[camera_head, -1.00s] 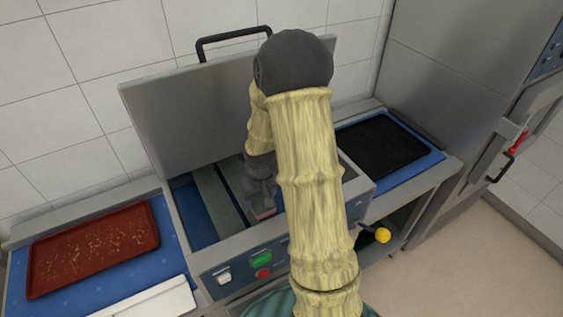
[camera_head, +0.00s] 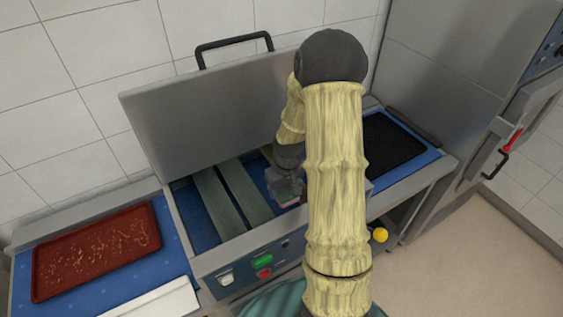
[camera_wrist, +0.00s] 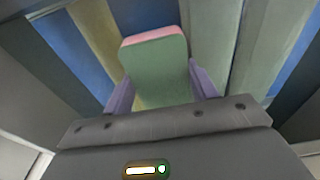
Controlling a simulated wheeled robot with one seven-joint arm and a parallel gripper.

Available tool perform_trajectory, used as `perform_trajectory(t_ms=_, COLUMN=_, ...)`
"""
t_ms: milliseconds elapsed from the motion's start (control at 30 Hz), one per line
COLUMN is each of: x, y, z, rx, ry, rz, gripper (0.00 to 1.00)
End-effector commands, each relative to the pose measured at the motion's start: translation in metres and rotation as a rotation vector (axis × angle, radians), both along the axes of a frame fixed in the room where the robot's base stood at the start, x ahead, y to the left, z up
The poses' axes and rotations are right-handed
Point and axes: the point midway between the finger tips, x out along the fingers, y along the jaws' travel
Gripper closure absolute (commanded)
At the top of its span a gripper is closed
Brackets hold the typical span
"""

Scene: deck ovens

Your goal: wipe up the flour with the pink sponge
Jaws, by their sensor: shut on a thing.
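My gripper (camera_wrist: 160,92) is shut on a sponge (camera_wrist: 155,68), which shows a grey-green broad face and a pink edge between purple fingers in the wrist view. In the head view the gripper (camera_head: 284,188) is inside the open machine, low over its slatted blue interior, with the sponge (camera_head: 289,199) at its tip. I cannot tell whether the sponge touches the surface below. Pale yellowish streaks and specks, possibly flour, lie on a red tray (camera_head: 50,285) at the left. My arm hides the right part of the machine's interior.
The machine's grey lid (camera_head: 200,115) stands open at the back. Its front panel (camera_head: 240,275) carries buttons. A black tray (camera_head: 392,146) lies on the blue right-hand surface. A white object (camera_head: 155,303) lies at the front left, and a steel cabinet (camera_head: 455,70) stands at the right.

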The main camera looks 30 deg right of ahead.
Motion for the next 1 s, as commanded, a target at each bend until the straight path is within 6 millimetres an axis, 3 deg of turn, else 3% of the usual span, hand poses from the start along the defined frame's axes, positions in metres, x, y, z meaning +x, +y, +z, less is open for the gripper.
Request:
perform_trajectory(t_ms=33, x=0.002, y=0.000, z=0.016, rx=-0.003, ry=-0.008, rz=0.000, gripper=0.64)
perform_trajectory(t_ms=600, x=0.003, y=0.005, z=0.065, rx=-0.002, ry=-0.006, rz=0.009, gripper=0.64)
perform_trajectory(t_ms=1000, x=0.003, y=0.005, z=0.070, rx=-0.002, ry=-0.006, rz=0.011, gripper=0.64)
